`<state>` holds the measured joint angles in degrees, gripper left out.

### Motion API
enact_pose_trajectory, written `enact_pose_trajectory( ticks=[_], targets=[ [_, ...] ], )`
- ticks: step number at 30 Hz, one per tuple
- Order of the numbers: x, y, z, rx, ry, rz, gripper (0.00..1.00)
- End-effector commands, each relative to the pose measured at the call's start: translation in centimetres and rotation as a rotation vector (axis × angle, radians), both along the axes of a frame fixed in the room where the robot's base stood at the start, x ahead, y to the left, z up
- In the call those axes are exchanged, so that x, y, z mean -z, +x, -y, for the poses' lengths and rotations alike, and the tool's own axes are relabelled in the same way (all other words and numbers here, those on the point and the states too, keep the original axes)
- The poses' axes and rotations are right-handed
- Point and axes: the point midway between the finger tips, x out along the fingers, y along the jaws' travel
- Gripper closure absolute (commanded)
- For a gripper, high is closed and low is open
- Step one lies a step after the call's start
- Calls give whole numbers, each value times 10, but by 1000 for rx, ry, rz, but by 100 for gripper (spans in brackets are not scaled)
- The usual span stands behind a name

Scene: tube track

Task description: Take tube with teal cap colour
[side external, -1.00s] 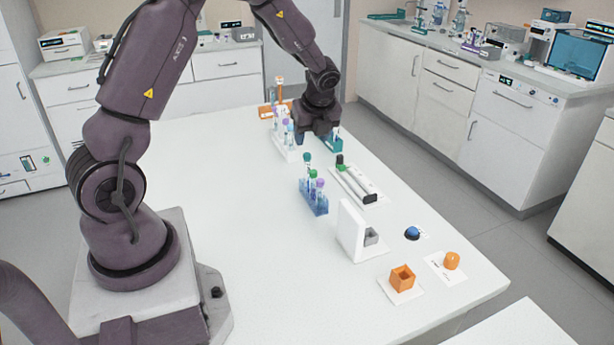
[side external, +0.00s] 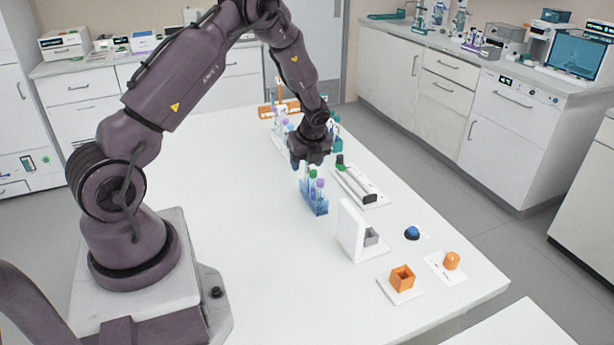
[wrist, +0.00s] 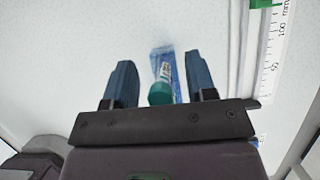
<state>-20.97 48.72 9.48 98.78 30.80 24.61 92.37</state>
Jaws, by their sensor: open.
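In the wrist view a tube with a teal cap (wrist: 160,94) shows between the two fingers of my gripper (wrist: 160,60). It has a printed label and stands over the blue rack (wrist: 158,53). The fingers are open, with a gap on each side of the cap. In the side view my gripper (side external: 308,162) is just above the far end of the blue rack (side external: 313,205), and the teal cap is hidden there behind the gripper. Tubes with a green cap (side external: 312,174) and a purple cap (side external: 320,183) stand in the nearer part of that rack.
A flat stand with a dark-ended cylinder (side external: 369,198) lies to the right of the rack. A white upright block (side external: 350,230), an orange open box (side external: 402,278) and a blue dome (side external: 412,233) are nearer. Another rack with several tubes (side external: 284,132) is behind. The left table area is clear.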

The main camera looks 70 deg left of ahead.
Motion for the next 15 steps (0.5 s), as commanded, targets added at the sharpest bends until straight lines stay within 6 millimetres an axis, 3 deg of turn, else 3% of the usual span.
enact_pose_trajectory(
  ticks=[1,7,15],
  targets=[
    [0,0,0,0,0,0,49],
    [0,0,0,0,0,0,93],
    [-1,0,0,0,0,0,93]
  ],
)
